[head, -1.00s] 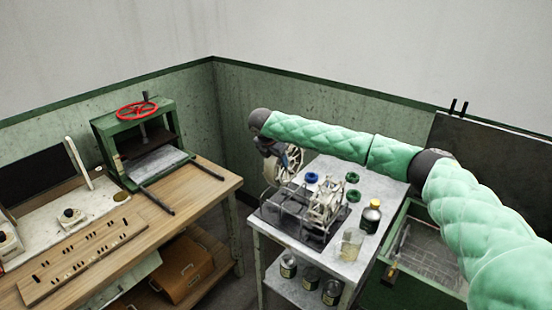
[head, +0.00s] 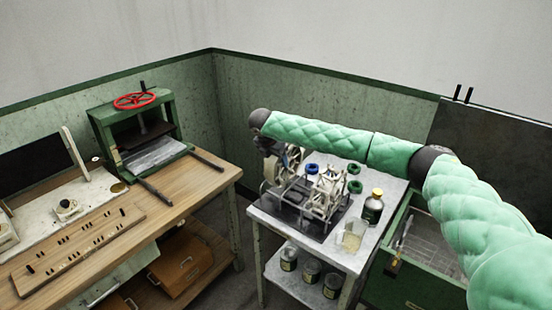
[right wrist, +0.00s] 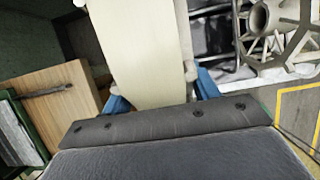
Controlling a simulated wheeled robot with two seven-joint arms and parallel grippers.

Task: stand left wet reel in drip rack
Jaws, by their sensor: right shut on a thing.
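My right gripper (head: 285,155) hangs over the far left part of the small metal table. It is shut on a cream-white reel (head: 273,170), whose rim fills the space between the blue fingers in the right wrist view (right wrist: 142,50). The reel's lower part overlaps the drip rack (head: 290,205), a wire frame in a dark tray; I cannot tell whether they touch. A second pale reel (head: 326,195) stands upright in the rack's right part. It also shows in the right wrist view (right wrist: 285,25). My left gripper is out of view.
A blue ring (head: 312,169) and two green rings (head: 354,187) are behind the rack. A dark bottle with a yellow cap (head: 373,210) and a clear beaker (head: 351,240) stand to its right. Several jars (head: 310,271) sit on the lower shelf. A wooden bench (head: 190,190) is at left.

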